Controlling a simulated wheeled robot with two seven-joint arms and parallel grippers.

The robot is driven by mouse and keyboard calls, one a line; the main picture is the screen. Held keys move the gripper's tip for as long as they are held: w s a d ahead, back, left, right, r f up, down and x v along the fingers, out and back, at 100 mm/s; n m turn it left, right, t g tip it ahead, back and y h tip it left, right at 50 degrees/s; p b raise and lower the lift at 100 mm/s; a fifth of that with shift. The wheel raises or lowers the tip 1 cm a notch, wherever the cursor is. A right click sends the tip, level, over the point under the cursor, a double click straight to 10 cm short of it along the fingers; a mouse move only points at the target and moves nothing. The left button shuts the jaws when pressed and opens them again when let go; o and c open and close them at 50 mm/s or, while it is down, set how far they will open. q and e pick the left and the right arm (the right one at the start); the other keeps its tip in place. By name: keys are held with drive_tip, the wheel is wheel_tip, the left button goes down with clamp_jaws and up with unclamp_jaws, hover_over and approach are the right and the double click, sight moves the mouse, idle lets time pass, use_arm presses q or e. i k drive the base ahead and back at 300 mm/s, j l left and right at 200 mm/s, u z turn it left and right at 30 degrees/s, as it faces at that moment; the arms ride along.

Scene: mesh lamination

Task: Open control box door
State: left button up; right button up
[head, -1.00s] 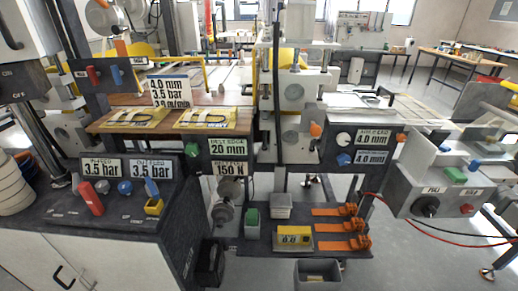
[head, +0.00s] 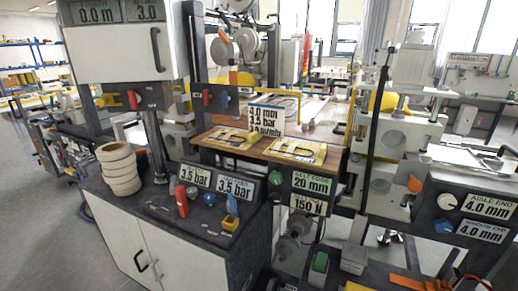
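A white box (head: 115,52) on a dark post stands at the upper left, with a dark display strip (head: 120,11) on top reading "0.0 m" and "3.0". Its front panel carries a dark vertical handle (head: 156,50) near the right edge and looks shut. No label names it as the control box. Below it, a white cabinet (head: 125,235) under a dark countertop has a dark handle (head: 141,262) and its doors look shut. Neither of my grippers is in view.
A laminating machine with a wooden bed (head: 230,140) stands to the right. Open grey floor (head: 60,250) lies at the left.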

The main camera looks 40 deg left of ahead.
sight(146, 52)
drive_tip(key=u, duration=2.3)
